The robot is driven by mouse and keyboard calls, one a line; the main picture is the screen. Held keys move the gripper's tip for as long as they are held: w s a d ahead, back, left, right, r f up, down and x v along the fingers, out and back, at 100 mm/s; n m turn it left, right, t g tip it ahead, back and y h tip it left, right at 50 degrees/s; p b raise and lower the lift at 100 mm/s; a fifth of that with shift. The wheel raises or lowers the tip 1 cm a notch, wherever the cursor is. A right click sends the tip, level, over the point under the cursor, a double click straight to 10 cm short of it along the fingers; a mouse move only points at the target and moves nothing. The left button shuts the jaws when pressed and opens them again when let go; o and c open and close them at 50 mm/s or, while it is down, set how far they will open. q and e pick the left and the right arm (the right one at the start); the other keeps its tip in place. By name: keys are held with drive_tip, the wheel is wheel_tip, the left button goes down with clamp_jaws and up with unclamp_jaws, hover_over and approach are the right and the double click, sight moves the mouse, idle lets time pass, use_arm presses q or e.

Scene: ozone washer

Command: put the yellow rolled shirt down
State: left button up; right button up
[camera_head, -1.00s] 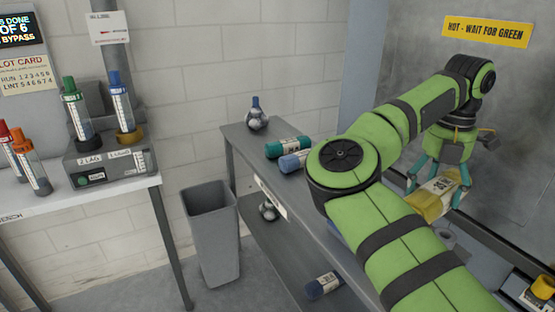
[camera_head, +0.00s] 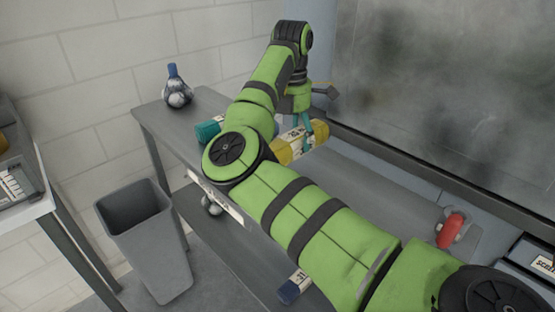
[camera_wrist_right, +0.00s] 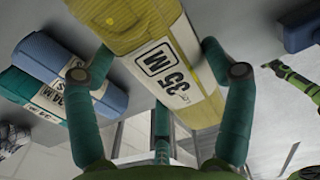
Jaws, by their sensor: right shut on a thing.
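The yellow rolled shirt (camera_head: 319,132) is over the far part of the grey shelf unit's top (camera_head: 345,185) in the head view. My right gripper (camera_head: 302,132) is shut on it from above. I cannot tell whether the roll touches the surface. A teal roll (camera_head: 208,131) lies to its left, partly behind my arm; in the wrist view a blue roll (camera_wrist_right: 62,62) lies beside it. My left gripper is not in view.
A blue-topped ball-shaped object (camera_head: 177,92) stands at the shelf's far left corner. A red item (camera_head: 450,230) is at the right. A dark blue roll (camera_head: 294,287) is on the lower shelf. A grey bin (camera_head: 145,240) stands on the floor. The top between is mostly clear.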

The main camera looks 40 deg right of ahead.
sight(291, 132)
wheel_tip(291, 132, down, 2)
drive_tip(key=shift+f, duration=0.1)
wheel_tip(291, 132, down, 4)
drive_tip(key=shift+f, duration=0.4)
drive_tip(key=o, duration=1.2)
drive_tip(key=shift+r, duration=0.1)
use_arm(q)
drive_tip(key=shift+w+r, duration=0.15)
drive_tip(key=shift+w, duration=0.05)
use_arm(e)
drive_tip(key=shift+r+p, duration=0.25)
drive_tip(key=shift+p, duration=0.1)
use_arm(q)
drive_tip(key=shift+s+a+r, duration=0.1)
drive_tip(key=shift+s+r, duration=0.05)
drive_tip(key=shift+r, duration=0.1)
use_arm(e)
wheel_tip(291, 132, up, 12)
drive_tip(key=shift+w+f, duration=0.1)
